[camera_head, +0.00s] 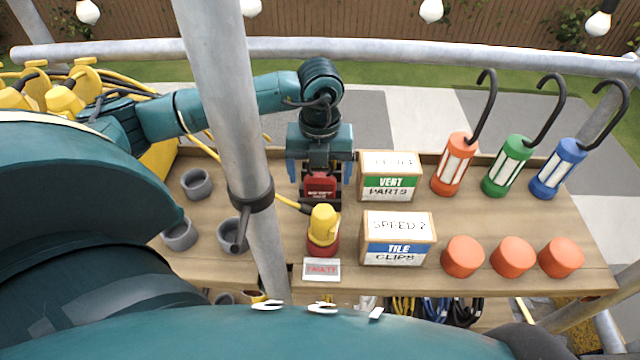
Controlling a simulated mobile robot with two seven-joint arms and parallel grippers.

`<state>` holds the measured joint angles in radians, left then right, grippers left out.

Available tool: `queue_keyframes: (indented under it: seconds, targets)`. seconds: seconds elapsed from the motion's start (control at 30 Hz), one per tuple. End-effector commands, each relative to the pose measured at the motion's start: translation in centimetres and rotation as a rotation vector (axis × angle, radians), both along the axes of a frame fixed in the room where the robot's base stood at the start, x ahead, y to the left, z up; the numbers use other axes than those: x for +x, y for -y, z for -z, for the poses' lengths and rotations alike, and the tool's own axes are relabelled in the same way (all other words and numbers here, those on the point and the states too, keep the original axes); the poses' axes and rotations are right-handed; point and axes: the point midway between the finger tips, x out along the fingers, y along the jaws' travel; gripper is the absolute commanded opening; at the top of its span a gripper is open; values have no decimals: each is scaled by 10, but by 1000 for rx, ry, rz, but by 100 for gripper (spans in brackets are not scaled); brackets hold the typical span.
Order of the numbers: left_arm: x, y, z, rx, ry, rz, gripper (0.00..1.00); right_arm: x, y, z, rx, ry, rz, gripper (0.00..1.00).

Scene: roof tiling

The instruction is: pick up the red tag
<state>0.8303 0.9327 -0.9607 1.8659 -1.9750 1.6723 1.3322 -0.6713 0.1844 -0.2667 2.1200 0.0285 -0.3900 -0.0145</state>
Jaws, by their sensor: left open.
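The red tag (320,187) is a small red piece with pale lettering near the back edge of the wooden bench. The gripper points down and is open, with a finger on either side of the tag. I cannot tell whether the fingers touch it. The gripper body hides the tag's upper part. My right gripper is not in view.
A yellow and red plug (323,229) stands in front, with a white FAULTY label (322,269) before it. Boxes of vent parts (389,187) and tile clips (397,252) stand to the right. A metal pole (222,90) crosses the view left of the gripper.

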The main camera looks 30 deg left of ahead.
Motion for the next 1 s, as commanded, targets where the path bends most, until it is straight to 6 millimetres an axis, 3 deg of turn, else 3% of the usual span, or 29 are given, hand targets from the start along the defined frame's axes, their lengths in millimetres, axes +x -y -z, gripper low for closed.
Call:
queue_keyframes:
  seconds: [0.13,0.37,0.9,1.0]
  targets:
    - [0,1,12,-1,0,1,84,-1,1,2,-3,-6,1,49]
    - [0,1,12,-2,1,2,83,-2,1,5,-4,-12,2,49]
    - [0,1,12,-2,1,1,39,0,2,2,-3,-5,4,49]
    - [0,1,12,-1,2,1,35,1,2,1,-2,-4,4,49]
